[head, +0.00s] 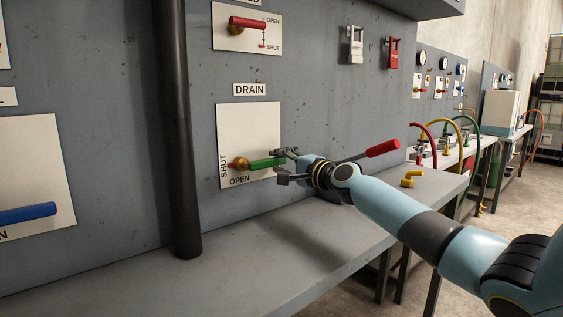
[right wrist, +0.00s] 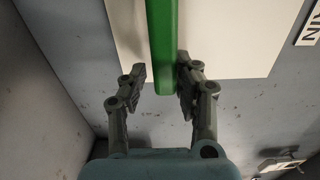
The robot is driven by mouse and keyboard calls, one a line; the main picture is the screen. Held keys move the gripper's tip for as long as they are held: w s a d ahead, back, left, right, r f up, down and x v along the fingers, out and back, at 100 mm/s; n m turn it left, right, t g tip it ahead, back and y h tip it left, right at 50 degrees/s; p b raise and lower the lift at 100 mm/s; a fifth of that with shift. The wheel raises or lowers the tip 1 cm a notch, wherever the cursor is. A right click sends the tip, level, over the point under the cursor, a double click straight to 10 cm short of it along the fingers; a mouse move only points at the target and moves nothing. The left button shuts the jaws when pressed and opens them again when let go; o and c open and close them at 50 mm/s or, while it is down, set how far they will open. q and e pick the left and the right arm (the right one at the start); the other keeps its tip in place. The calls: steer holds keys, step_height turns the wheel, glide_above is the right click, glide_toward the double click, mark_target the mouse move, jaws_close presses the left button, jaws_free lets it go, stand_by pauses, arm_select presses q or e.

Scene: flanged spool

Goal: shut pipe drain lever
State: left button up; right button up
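The green drain lever (head: 265,163) sits on a white plate (head: 250,120) under a DRAIN label (head: 250,89). Its brass pivot (head: 240,164) is at its left end. It lies about level and points right, with SHUT written sideways at the left and OPEN below. My right gripper (head: 283,166) is at the lever's free right end. In the right wrist view the lever (right wrist: 162,35) reaches between the two fingers (right wrist: 161,82). They stand apart, with a gap at the left finger; the right finger is very close, and contact is unclear. My left gripper is not in view.
A thick dark vertical pipe (head: 178,120) stands left of the plate. A red lever (head: 248,22) is above and a blue lever (head: 27,213) at left. The grey bench (head: 220,270) is below. A red-handled rod (head: 383,147) and a yellow piece (head: 410,178) are behind my arm.

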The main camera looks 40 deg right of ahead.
steer(key=shift+o, duration=1.1)
steer(key=shift+r, duration=0.1)
steer(key=s, duration=0.7)
steer(key=shift+s+d, duration=0.2)
steer(key=shift+d, duration=0.1)
